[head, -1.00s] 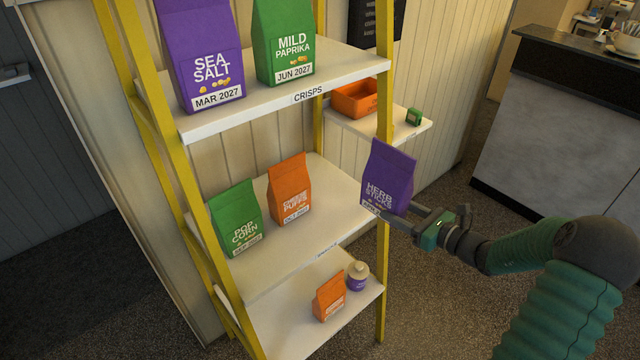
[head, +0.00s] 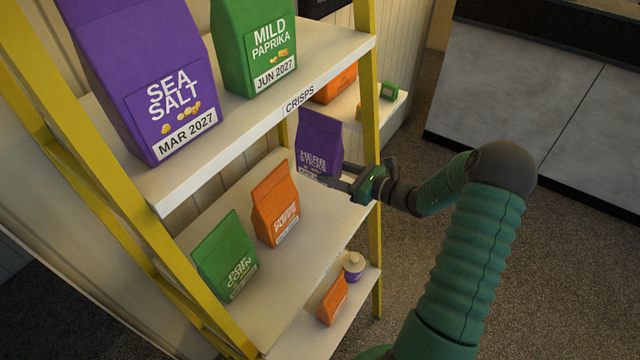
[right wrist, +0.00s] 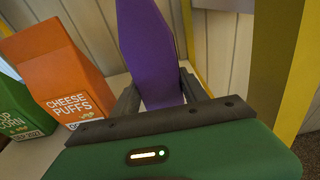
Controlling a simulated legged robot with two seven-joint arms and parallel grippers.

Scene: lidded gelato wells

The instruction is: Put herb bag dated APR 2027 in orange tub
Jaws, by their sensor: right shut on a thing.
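The purple herb sticks bag (head: 318,143) is at the right end of the middle shelf, upright, its date label partly hidden by my right gripper. My right gripper (head: 335,183) is shut on the lower part of this bag. In the right wrist view the purple bag (right wrist: 150,50) stands between the two dark fingers. I cannot tell whether its base touches the shelf. The orange tub (head: 337,88) is on a small white side shelf behind the rack, largely hidden by the upper shelf and yellow post. My left gripper is not in view.
On the middle shelf stand an orange cheese puffs bag (head: 275,204) and a green popcorn bag (head: 225,257). Sea salt (head: 150,75) and mild paprika (head: 254,45) bags stand above. A yellow post (head: 368,120) is close to my right gripper. A small green box (head: 389,91) is beside the tub.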

